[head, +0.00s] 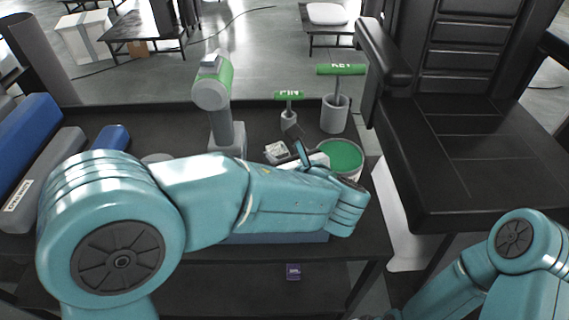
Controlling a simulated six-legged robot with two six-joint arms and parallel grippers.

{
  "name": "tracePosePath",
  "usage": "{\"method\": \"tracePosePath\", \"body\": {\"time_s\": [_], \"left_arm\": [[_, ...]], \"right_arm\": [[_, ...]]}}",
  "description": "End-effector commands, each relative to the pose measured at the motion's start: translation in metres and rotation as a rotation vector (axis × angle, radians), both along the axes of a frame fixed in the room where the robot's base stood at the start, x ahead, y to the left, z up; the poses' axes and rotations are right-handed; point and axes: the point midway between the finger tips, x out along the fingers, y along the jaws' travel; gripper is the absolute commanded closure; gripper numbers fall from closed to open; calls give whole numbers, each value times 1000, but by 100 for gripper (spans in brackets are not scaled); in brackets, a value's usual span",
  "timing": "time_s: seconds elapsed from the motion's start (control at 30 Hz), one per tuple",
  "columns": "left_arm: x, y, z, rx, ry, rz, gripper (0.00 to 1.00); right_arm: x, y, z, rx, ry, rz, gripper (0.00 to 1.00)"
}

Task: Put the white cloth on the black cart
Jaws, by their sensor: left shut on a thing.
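My left gripper (301,150) is over the dark work surface, with its dark fingers next to a small pale box-like item (276,152). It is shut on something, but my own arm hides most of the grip. A small white patch (318,160) shows right beside the fingers; I cannot tell if it is the white cloth. A dark stand (160,119) with a lower shelf is under the arm; I cannot tell if it is the black cart. My right arm shows at the lower right; its gripper is out of view.
A grey column with a green cap (213,85), green-topped tools (340,70) and a green-lidded tub (341,156) stand around the gripper. A black chair (470,150) is on the right, with a white panel (395,225) beside it. Blue and grey rolls lie left.

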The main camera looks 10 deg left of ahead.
Motion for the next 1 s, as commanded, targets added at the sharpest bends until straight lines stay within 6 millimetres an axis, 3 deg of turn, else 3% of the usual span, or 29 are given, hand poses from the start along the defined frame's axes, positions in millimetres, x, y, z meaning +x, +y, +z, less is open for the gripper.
{"method": "tracePosePath", "body": {"time_s": [0.1,0.47,0.5,0.53,1.0], "left_arm": [[0,0,-14,1,1,0,90],[0,0,-18,0,0,0,90],[0,0,-16,-1,-1,0,33],[0,0,-16,-1,-1,0,23],[0,0,-12,-1,-1,0,20]], "right_arm": [[0,0,-4,0,0,0,57],[0,0,-6,0,0,0,57],[0,0,-5,0,0,0,57],[0,0,-5,0,0,0,57],[0,0,-2,0,0,0,57]]}}
